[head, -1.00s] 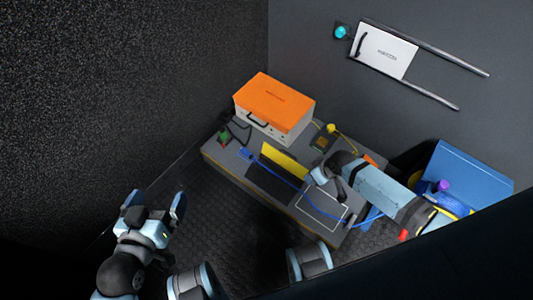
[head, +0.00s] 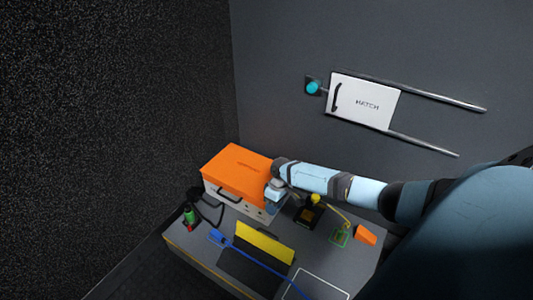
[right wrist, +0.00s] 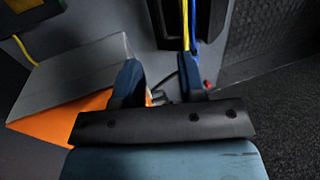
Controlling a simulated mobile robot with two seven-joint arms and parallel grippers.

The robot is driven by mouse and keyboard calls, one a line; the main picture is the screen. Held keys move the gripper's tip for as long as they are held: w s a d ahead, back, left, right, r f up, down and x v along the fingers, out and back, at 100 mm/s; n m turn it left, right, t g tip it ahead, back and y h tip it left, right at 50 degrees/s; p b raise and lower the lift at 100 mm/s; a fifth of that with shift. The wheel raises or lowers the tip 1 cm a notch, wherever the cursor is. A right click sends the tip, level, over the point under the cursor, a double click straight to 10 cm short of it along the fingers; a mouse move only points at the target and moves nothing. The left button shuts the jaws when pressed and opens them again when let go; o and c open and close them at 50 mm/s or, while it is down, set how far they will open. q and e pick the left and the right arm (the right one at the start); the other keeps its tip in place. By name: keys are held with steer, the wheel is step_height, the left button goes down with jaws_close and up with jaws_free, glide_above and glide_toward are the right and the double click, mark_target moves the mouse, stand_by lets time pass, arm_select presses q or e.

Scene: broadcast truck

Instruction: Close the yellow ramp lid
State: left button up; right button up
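The yellow ramp lid (head: 264,242) is a flat yellow panel standing tilted up along the back edge of a dark flat recess (head: 250,268) on the grey bench. In the right wrist view a thin yellow strip (right wrist: 186,22) beside a dark panel looks like this lid seen edge-on. My right gripper (head: 275,198) is at the right end of the orange-topped case, behind the lid and apart from it. In the right wrist view its two fingers (right wrist: 160,82) are spread with nothing clearly held between them. My left gripper is not in view.
The orange-topped case (head: 237,172) stands behind the lid. A blue cable (head: 262,263) crosses the bench in front of the lid. A yellow knob (head: 316,199), an orange wedge (head: 365,235) and a green-and-red item (head: 189,215) stand around. A white hatch (head: 362,101) is on the wall.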

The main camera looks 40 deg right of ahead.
mark_target(266, 239)
steer(key=b+x, duration=0.5)
steer(key=x, duration=0.6)
steer(key=shift+f, duration=0.3)
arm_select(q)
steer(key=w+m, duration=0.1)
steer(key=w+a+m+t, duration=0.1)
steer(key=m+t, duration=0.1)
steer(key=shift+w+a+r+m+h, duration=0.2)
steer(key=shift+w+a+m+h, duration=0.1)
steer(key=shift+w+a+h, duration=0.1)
arm_select(e)
steer(key=shift+a, duration=0.1)
jaws_close()
